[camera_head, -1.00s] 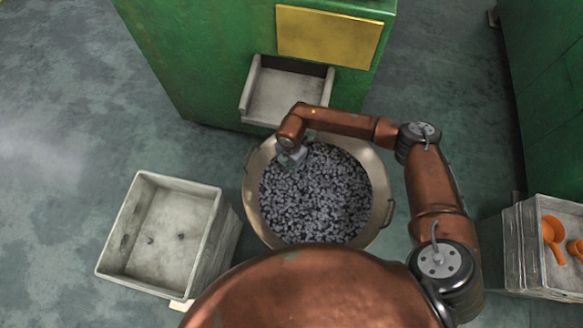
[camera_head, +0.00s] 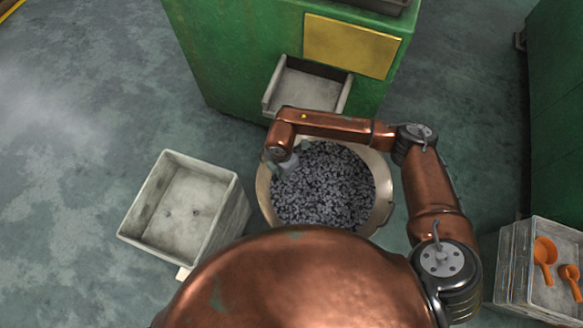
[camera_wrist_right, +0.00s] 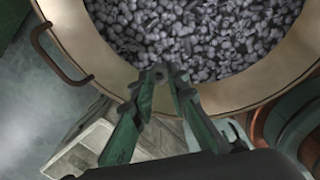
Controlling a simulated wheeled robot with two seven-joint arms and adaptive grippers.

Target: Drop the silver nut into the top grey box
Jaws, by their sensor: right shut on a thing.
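My right gripper (camera_head: 284,168) is over the left part of the round pan in the head view. In the right wrist view its green fingers (camera_wrist_right: 158,78) are shut on a small grey nut (camera_wrist_right: 158,73), mostly hidden between the tips, near the pan's rim. The top grey box (camera_head: 229,196) is an open, worn box standing left of the pan in the head view, with a couple of small dark pieces on its floor. Part of a grey box also shows below the fingers in the wrist view (camera_wrist_right: 88,150). The left gripper is not in view.
The beige pan (camera_head: 384,205) is full of small grey metal pieces. Behind it stands a green machine (camera_head: 235,60) with a grey chute (camera_head: 310,90). Another grey box (camera_head: 513,275) with orange scoops (camera_head: 545,255) is at the right. The floor at the left is clear.

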